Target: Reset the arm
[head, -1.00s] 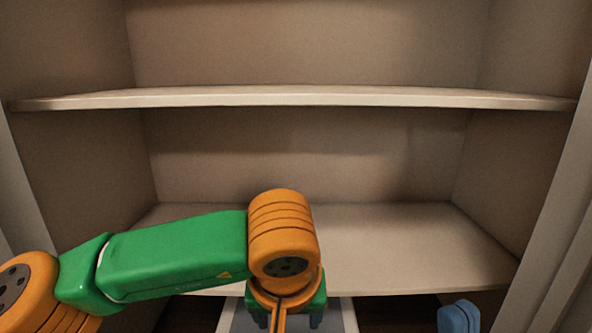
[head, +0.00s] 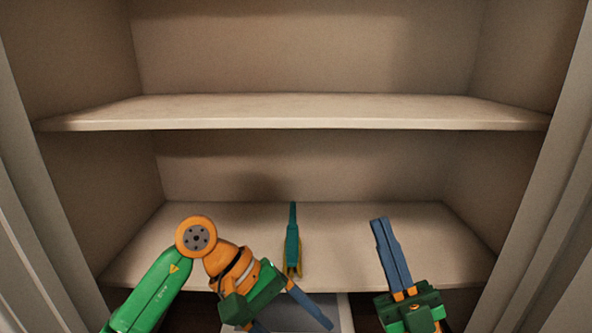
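My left arm comes in from the lower left and bends at an orange joint. Its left gripper (head: 294,326) points down at the bottom of the view, its blue fingers spread apart with nothing visible between them. My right gripper (head: 384,222) points up and forward in front of the lower shelf. Its two blue fingers lie side by side with no clear gap and hold nothing that I can see.
A slim teal and yellow item (head: 292,238) stands upright over the lower shelf (head: 430,235); I cannot tell what it is. The upper shelf (head: 290,112) is bare. Cabinet walls close both sides. A pale panel (head: 345,315) shows below the lower shelf.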

